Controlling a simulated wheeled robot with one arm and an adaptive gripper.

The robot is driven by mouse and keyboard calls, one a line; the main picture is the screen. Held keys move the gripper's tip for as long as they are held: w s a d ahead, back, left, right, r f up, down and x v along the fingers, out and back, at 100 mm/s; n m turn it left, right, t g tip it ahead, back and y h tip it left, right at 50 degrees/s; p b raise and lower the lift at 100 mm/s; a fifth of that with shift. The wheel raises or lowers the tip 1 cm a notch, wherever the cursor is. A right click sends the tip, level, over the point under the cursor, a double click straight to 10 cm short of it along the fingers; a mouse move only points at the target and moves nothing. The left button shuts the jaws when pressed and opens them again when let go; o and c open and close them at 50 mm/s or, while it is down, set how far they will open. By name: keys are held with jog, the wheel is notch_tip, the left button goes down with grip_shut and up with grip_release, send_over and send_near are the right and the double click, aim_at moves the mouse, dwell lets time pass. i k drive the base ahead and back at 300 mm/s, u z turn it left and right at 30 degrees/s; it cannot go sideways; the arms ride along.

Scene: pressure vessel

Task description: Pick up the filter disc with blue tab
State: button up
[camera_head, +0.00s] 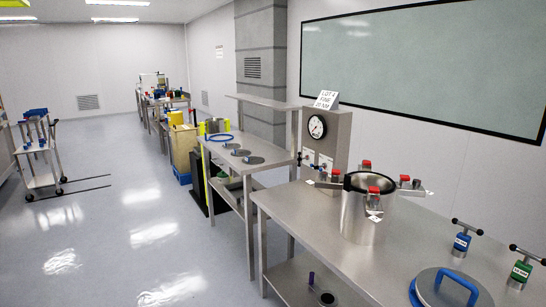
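Grey discs lie flat in a row on the second steel table, the nearest disc (253,160), the middle disc (240,153) and the farthest disc (232,146). They are small in this view, and I cannot tell which of them has a blue tab. A blue ring (221,137) lies just beyond them on the same table. My gripper is not in view.
The near steel table (300,205) holds an open metal vessel (363,215) with red-topped clamps, a blue-rimmed lid (450,290), blue (462,242) and green (521,270) T-handled tools, and a gauge box (325,135). A sign reads "LOT 4 FINE 20 NM". The left floor is open beside a cart (40,180).

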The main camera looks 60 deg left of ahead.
aim_at(247, 160)
jog(key=u, duration=0.5)
jog(key=k, duration=0.6)
jog(key=u, duration=1.4)
jog(key=i, duration=1.2)
jog(key=u, duration=1.25)
jog(key=i, duration=1.75)
jog(key=u, duration=0.25)
jog(key=i, duration=1.75)
jog(key=z, duration=0.95)
jog(key=i, duration=1.25)
jog(key=z, duration=1.55)
jog(key=i, duration=0.6)
jog(key=z, duration=0.45)
